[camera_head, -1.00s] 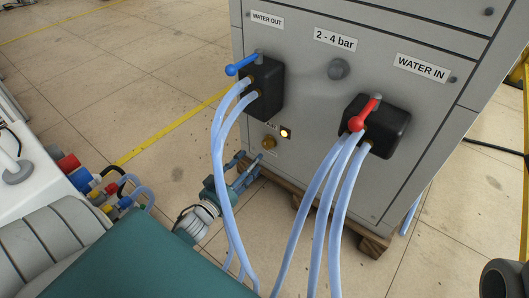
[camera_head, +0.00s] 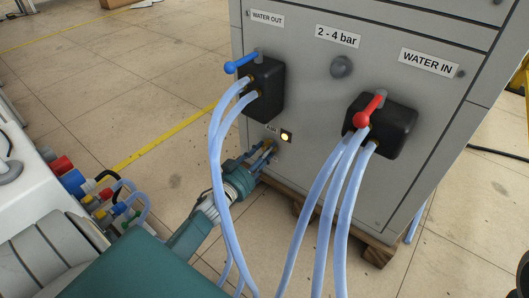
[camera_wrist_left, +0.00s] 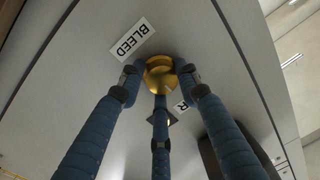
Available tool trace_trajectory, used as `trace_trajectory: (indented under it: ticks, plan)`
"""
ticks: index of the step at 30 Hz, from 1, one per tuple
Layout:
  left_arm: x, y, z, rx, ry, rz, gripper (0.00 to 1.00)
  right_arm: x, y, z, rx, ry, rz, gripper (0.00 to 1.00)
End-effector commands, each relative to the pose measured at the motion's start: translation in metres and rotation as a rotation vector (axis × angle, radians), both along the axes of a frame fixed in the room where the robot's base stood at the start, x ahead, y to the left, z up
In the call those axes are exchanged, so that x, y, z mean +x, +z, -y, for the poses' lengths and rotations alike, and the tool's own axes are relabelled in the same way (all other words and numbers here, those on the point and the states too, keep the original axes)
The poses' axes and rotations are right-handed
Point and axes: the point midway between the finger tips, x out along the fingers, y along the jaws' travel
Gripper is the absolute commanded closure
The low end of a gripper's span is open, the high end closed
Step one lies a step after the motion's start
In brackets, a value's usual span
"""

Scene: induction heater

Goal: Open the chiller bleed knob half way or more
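The brass bleed knob (camera_wrist_left: 160,76) sits on the grey chiller panel beside the upside-down BLEED label (camera_wrist_left: 132,39) in the left wrist view. The three blue fingers of my left gripper (camera_wrist_left: 160,82) surround it, with their tips at its rim on the left, right and bottom; they look closed on it. In the head view my left gripper (camera_head: 264,159) is at the low left of the chiller front (camera_head: 330,165), and the knob is mostly hidden by the fingers. How far the knob is turned cannot be told. My right gripper is not in view.
Pale blue hoses (camera_head: 222,180) hang in front of my left gripper, from the port block with the blue lever (camera_head: 240,62). More hoses run from the block with the red lever (camera_head: 369,109). A lit yellow indicator (camera_head: 285,136) is just above the knob.

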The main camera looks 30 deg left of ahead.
Motion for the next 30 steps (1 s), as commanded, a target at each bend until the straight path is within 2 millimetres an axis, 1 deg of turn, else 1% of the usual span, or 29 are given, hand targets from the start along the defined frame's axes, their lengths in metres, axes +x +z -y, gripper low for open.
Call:
trace_trajectory:
  ticks: [1, 2, 3, 20, 26, 30]
  plan:
    - [-0.0002, -0.0013, -0.0010, 0.000, 0.003, -0.004, 0.85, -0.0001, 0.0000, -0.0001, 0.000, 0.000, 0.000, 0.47]
    - [-0.0003, -0.0014, -0.0011, 0.000, 0.004, -0.003, 0.91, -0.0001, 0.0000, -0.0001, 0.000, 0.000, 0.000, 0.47]
    - [-0.0003, -0.0015, -0.0012, 0.000, 0.004, -0.003, 0.93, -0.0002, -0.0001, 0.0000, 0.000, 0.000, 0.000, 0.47]
    - [-0.0009, -0.0035, -0.0019, 0.068, 0.006, -0.002, 0.94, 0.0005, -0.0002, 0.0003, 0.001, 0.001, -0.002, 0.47]
    - [-0.0011, -0.0042, -0.0026, 0.170, 0.007, 0.004, 0.94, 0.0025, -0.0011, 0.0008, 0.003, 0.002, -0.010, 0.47]
    - [-0.0010, -0.0047, -0.0031, 0.290, 0.007, 0.013, 0.94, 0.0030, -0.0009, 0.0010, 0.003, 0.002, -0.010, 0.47]
